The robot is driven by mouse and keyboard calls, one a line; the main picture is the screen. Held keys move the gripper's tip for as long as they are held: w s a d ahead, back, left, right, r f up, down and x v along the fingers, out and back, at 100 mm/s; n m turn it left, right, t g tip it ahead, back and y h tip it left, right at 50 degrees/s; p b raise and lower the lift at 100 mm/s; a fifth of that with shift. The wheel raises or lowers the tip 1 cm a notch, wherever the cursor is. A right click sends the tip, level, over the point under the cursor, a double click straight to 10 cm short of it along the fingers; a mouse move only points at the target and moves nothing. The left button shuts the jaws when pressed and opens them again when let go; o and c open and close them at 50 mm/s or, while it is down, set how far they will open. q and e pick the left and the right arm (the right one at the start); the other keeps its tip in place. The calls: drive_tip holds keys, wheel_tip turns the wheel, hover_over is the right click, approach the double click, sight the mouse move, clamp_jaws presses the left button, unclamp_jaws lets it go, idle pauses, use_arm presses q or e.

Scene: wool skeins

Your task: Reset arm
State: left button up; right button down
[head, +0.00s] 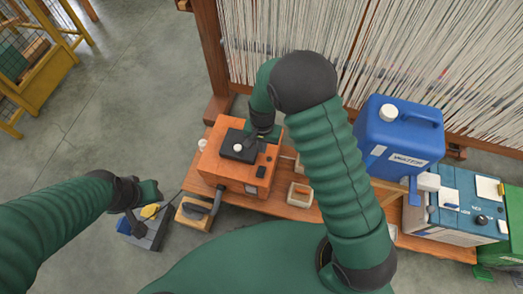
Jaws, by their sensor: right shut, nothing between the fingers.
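My right arm reaches over the bench from the lower right and bends back at a dark elbow. Its gripper (254,136) is small and dark in the head view, shut and empty, over the black top plate (241,147) of an orange box (225,170). I cannot tell whether it touches the plate. My left arm comes in from the left, and its gripper (137,222) points down beside the bench's left end, close to a grey, blue and yellow item (150,234). Its fingers are too unclear to show whether they are open or holding anything.
The wooden bench (290,208) holds a blue water canister (400,135) and a blue machine (455,205) at right. A yellow-based device (197,209) stands at the bench's left end. A loom with pale threads (300,40) is behind. Grey floor (120,110) at left is clear.

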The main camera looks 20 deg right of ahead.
drive_tip(key=shift+a, duration=0.15)
drive_tip(key=s+d+r+n+t, duration=0.1)
drive_tip(key=s+d+r+n, duration=0.1)
drive_tip(key=s+r+n, duration=0.35)
drive_tip(key=s+d+r+n+t, duration=0.2)
drive_tip(key=s+d+r, duration=0.1)
drive_tip(key=s+r, duration=0.5)
wheel_tip(320, 180, up, 20)
drive_tip(key=w+p, duration=0.1)
drive_tip(key=p, duration=1.8)
drive_tip(key=m+g+y+b, duration=0.1)
drive_tip(key=m+g+b, duration=0.5)
drive_tip(key=b, duration=1.8)
hover_over(260, 175)
drive_tip(key=w+d, duration=0.1)
drive_tip(key=w, duration=0.1)
wheel_tip(260, 175, down, 35)
drive_tip(key=m+t, duration=0.2)
drive_tip(key=shift+n+g, duration=0.25)
drive_tip(key=shift+g, duration=0.05)
drive_tip(key=f+b, duration=0.1)
drive_tip(key=f, duration=0.3)
drive_tip(key=s+f+b, duration=0.1)
drive_tip(key=f+b, duration=0.1)
drive_tip(key=f, duration=0.2)
drive_tip(key=f+b, duration=0.2)
drive_tip(key=f, duration=0.2)
drive_tip(key=shift+s+a+f, duration=0.2)
drive_tip(key=shift+a, duration=0.15)
